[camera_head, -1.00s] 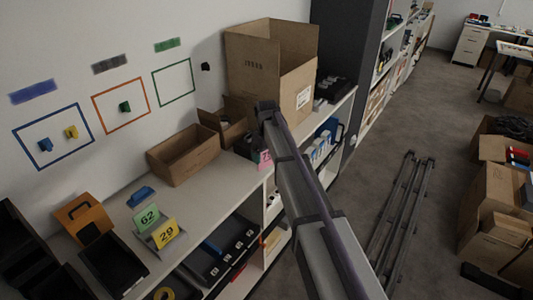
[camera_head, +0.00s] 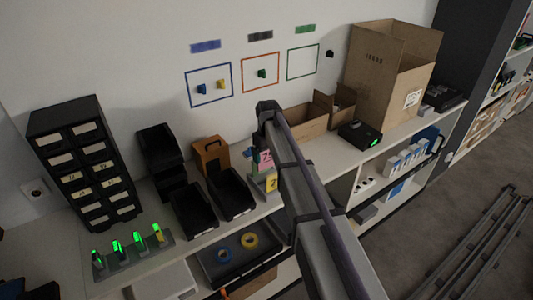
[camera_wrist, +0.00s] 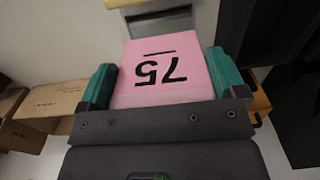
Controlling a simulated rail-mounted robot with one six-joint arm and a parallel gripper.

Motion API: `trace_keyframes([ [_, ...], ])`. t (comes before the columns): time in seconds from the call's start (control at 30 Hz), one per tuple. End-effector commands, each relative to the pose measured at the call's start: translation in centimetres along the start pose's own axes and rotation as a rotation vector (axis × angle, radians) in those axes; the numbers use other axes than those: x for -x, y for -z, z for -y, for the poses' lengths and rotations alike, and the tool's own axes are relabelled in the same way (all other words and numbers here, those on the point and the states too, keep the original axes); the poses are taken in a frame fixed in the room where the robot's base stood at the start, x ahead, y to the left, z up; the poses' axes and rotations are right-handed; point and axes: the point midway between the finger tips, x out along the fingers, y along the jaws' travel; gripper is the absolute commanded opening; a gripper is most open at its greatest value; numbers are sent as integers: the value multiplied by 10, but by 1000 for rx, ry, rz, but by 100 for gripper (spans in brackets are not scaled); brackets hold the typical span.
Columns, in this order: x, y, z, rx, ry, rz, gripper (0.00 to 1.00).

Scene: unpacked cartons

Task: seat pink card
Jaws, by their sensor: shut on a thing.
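The pink card (camera_head: 265,158), numbered 75, is between the two teal fingers of my gripper (camera_wrist: 162,82), which is shut on it. In the wrist view the pink card (camera_wrist: 160,55) appears upside down and fills the middle. A pale grey strip, possibly the card stand (camera_wrist: 165,22), shows just beyond its far edge; I cannot tell whether they touch. In the head view the yellow card (camera_head: 272,182) stands just below the pink one, partly hidden by my arm. The green card is largely hidden.
Black bins (camera_head: 232,194) and an orange-brown box (camera_head: 210,153) stand left of the cards. Open cartons (camera_head: 305,123) and a black device with a green light (camera_head: 360,134) lie to the right. A drawer cabinet (camera_head: 85,160) stands far left.

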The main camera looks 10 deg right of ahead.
Motion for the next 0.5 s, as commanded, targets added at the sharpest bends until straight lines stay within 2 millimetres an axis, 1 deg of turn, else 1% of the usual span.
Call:
trace_keyframes([
  [0.17, -3, 0, 0, 0, 0, 0, 63],
  [0.27, -9, 0, 0, 1, 0, 0, 63],
  [0.5, -32, 0, 0, 1, 0, 0, 63],
])
